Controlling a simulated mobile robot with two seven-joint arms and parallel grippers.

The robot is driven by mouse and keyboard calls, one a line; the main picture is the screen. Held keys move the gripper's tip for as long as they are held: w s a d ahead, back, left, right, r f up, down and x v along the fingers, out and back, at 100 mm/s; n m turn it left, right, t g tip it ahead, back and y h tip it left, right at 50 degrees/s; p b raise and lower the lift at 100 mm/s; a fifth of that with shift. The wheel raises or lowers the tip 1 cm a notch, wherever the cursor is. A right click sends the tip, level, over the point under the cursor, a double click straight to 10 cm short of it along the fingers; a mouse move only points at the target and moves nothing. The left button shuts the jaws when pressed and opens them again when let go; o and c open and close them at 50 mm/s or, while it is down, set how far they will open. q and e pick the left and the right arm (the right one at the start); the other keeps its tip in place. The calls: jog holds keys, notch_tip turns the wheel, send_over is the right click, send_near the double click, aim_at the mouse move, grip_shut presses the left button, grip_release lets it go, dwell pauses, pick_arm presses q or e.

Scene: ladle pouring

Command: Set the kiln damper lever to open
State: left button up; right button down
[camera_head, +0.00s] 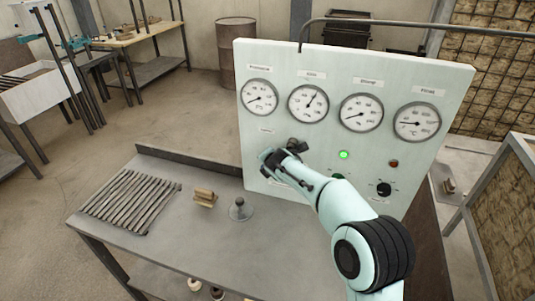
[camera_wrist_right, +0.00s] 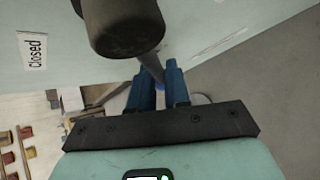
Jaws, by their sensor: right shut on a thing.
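The kiln damper lever has a dark round hub (camera_head: 297,145) on the pale control panel (camera_head: 262,60). In the right wrist view its dark hub (camera_wrist_right: 125,25) is large at the top, and a thin rod (camera_wrist_right: 152,68) runs from it down between the blue fingers. My right gripper (camera_head: 275,157) is at the panel's lower left, in front of the lever. In the wrist view the right gripper (camera_wrist_right: 160,82) is shut on the rod. A "Closed" label (camera_wrist_right: 33,51) is on the panel left of the hub. My left gripper is not in view.
The panel bears several gauges (camera_head: 308,103), a lit green lamp (camera_head: 344,155), a red lamp (camera_head: 394,163) and a black knob (camera_head: 384,189). The metal table (camera_head: 170,250) holds a row of grey bars (camera_head: 130,201), a small wooden block (camera_head: 204,197) and a round-based knobbed piece (camera_head: 240,210).

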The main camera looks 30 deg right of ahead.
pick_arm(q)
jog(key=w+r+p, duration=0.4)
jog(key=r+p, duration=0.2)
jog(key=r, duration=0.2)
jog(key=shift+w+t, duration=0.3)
pick_arm(e)
jog(key=shift+s+d+f+n+g+h, duration=0.45)
jog(key=shift+s+d+n+g+h, duration=0.1)
jog(key=shift+s+g+h, duration=0.2)
jog(key=shift+s+d+f+n+g+h, duration=0.5)
jog(key=shift+s+g, duration=0.2)
jog(key=shift+g, duration=0.15)
jog(key=shift+s+d+f+n+g+h, duration=0.45)
jog(key=shift+s+d+n+g+h, duration=0.1)
jog(key=shift+s+g+h, duration=0.2)
jog(key=shift+f, duration=0.1)
jog(key=c, duration=1.2)
grip_release()
jog(key=shift+o, duration=0.2)
jog(key=shift+d+r, duration=0.1)
jog(key=shift+r, duration=0.1)
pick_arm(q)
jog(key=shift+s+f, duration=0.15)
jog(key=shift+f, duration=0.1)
pick_arm(e)
jog(key=v, duration=1.3)
jog(key=shift+r, duration=0.2)
